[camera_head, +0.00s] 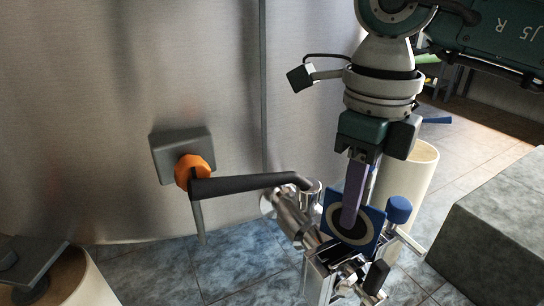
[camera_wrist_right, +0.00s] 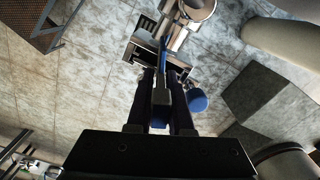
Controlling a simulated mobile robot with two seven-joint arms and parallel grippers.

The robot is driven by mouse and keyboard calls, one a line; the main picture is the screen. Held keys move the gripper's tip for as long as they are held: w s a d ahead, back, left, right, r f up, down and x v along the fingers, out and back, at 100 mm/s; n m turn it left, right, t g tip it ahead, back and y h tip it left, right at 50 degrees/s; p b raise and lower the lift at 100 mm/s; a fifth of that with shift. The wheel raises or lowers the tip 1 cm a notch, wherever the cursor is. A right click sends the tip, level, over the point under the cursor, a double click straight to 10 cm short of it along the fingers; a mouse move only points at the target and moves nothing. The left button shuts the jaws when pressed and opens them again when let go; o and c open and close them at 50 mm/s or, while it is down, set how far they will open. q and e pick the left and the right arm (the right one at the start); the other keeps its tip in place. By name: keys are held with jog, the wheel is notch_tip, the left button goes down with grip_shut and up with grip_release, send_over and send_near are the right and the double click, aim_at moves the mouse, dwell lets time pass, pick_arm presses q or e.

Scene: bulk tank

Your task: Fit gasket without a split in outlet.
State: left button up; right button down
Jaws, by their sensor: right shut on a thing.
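My right gripper (camera_head: 352,207) points down at the steel outlet fittings and is shut on a flat blue square piece (camera_head: 375,219). This piece has a dark ring with a pale rim on its face, which looks like the gasket (camera_head: 338,229); the fingers cover part of it, and I cannot tell if it has a split. The steel outlet pipe (camera_head: 294,218) runs toward the piece from the left; I cannot tell whether they touch. In the right wrist view the fingers (camera_wrist_right: 160,85) reach toward the metal outlet (camera_wrist_right: 182,35). My left gripper is not in view.
A black lever (camera_head: 245,185) above the outlet reaches past an orange knob (camera_head: 192,172) on the tank wall. A blue knob (camera_head: 398,209) stands close right of the held piece. A cream cylinder (camera_head: 415,180) and a grey block (camera_head: 495,225) are further right. Tiled floor is clear at lower left-centre.

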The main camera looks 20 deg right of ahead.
jog(key=c, duration=0.8)
grip_release()
jog(key=shift+r, duration=0.2)
notch_tip(320, 180, up, 12)
jog(key=p, duration=0.3)
jog(key=shift+r, duration=0.1)
